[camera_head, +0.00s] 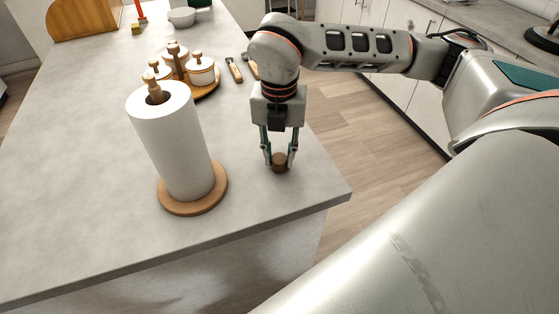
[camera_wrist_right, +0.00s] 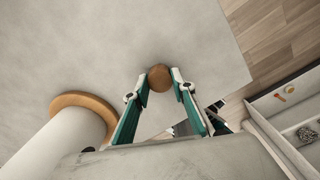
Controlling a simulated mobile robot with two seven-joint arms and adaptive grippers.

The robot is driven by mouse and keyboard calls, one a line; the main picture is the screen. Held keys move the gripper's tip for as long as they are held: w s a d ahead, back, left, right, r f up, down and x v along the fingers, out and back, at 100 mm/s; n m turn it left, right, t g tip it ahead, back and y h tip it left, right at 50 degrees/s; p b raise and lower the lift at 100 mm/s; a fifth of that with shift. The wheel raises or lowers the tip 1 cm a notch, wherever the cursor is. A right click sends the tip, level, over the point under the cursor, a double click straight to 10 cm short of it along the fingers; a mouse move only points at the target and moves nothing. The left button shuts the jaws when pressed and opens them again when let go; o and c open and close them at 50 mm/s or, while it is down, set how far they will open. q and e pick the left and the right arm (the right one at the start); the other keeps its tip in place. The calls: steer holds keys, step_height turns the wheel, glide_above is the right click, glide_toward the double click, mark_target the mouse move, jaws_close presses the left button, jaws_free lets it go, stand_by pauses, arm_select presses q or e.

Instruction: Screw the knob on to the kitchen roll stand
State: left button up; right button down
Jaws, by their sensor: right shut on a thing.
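The kitchen roll stand (camera_head: 166,205) stands upright on the counter, with a round wooden base and a white paper roll (camera_head: 170,140) on it. The top of its wooden post (camera_head: 153,90) shows above the roll. The brown wooden knob (camera_head: 280,160) is at the counter to the right of the stand. My right gripper (camera_head: 280,163) points down and is shut on the knob, which also shows between the fingertips in the right wrist view (camera_wrist_right: 159,77). I cannot tell whether the knob still touches the counter. My left gripper is not in view.
Behind the stand, a wooden tray (camera_head: 208,88) holds several white lidded jars. Wooden-handled utensils (camera_head: 235,70) lie beside it. The counter (camera_head: 80,230) is clear around the stand; its right edge is close to my right gripper.

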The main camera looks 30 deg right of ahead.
mark_target(279, 158)
steer(key=shift+r+p, duration=1.35)
steer(key=shift+r, duration=0.95)
